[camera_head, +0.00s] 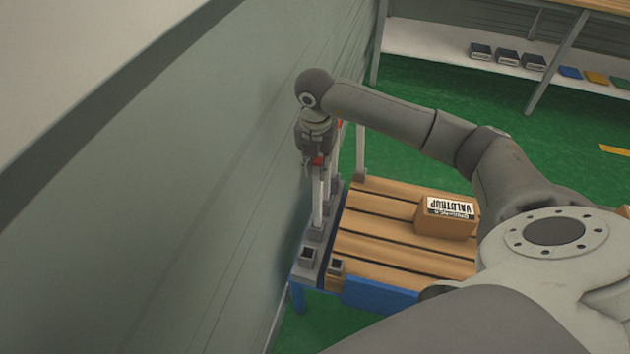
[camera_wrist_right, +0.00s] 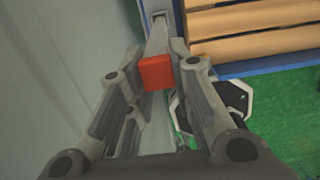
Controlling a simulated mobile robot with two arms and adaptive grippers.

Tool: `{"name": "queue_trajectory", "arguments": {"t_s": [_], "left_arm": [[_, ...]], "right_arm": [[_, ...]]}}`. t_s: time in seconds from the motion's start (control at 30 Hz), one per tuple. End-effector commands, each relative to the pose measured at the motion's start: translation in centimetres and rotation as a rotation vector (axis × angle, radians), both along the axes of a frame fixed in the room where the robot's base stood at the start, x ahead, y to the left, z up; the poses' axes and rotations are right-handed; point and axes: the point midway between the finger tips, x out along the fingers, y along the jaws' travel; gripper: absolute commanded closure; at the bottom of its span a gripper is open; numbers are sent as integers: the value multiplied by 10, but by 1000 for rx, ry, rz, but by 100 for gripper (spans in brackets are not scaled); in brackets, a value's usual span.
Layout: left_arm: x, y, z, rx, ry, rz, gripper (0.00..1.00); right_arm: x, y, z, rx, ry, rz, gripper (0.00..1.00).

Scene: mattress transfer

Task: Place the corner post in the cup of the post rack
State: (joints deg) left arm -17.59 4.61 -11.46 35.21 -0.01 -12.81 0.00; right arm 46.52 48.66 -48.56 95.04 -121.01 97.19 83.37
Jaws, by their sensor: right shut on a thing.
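My right gripper (camera_head: 315,163) is shut on the corner post (camera_head: 318,205), a pale grey upright bar with a red block at its gripped part. In the right wrist view the gripper (camera_wrist_right: 157,62) has its fingers on either side of the red block (camera_wrist_right: 156,72), and the post (camera_wrist_right: 158,38) runs on beyond it. The post rack (camera_head: 305,274) is a narrow grey strip along the wall with square cups. Its nearest cup (camera_head: 307,255) looks empty. The post's lower end is just behind that cup; I cannot tell whether it is seated or above the rack. My left gripper is not in view.
A slatted wooden bed (camera_head: 370,243) with a blue edge stands beside the rack and bears a cardboard box (camera_head: 440,222). Another post (camera_head: 361,150) stands at its far corner. A dark square socket (camera_head: 337,266) is at its near corner. The grey wall (camera_head: 190,190) is close on the left.

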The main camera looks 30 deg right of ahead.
Motion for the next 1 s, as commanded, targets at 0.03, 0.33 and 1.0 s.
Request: {"name": "queue_trajectory", "arguments": {"t_s": [0.03,0.33,1.0], "left_arm": [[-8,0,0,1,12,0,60],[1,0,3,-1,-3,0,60],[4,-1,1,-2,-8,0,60]], "right_arm": [[0,1,-5,1,0,0,100],[0,1,-37,2,2,2,100],[0,1,-50,1,-1,2,58]]}}
